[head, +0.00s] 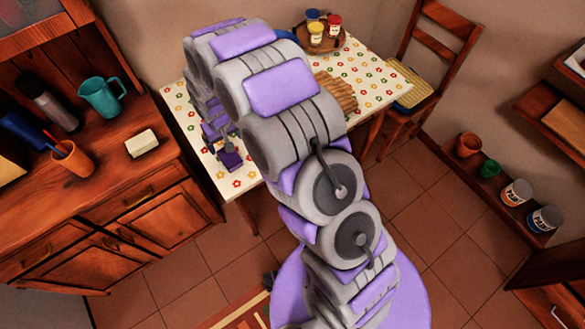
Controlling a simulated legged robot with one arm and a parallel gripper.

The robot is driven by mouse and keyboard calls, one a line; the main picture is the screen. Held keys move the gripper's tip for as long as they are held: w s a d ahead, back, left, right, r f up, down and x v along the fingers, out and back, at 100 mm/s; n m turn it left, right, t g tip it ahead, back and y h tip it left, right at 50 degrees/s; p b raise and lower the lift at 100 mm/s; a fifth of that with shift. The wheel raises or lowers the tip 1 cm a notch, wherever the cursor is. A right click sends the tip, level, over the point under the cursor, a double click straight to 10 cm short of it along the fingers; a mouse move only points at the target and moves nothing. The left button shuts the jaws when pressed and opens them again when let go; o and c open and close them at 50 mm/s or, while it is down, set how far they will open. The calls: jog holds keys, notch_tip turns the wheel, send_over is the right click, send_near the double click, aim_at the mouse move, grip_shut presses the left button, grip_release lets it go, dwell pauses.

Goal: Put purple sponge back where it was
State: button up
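My arm reaches from the lower middle to the table and hides much of its left half. My gripper (229,157) is small and partly hidden at the arm's far end, low over the table's left front part. Purple shows at its tip, but I cannot tell whether this is the purple sponge or part of the gripper, nor whether the fingers are open or shut. No purple sponge can be told apart for sure elsewhere. The table (381,75) has a white cloth with a flower pattern.
A cream block (141,142) lies on the wooden sideboard (121,171) at left, near a teal jug (101,97) and an orange cup (72,160). A round tray (337,42) with jars stands at the table's back. A chair (433,50) is at right.

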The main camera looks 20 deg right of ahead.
jog(key=s+d+r+m+g, duration=0.1)
jog(key=s+d+r, duration=0.45)
jog(key=r, duration=0.25)
jog(key=s+d+r, duration=0.4)
jog(key=s+r, duration=0.3)
jog(key=s+d+r, duration=0.2)
jog(key=s+r, duration=0.1)
jog(key=s, duration=0.5)
jog(key=s+d+r+m+g, duration=0.1)
jog(key=s+d+r, duration=0.1)
jog(key=s, duration=0.7)
jog(key=s+d+r+m+g, duration=0.1)
jog(key=s+r, duration=0.3)
jog(key=s, duration=0.4)
jog(key=shift+s+d, duration=0.3)
jog(key=shift+d, duration=0.3)
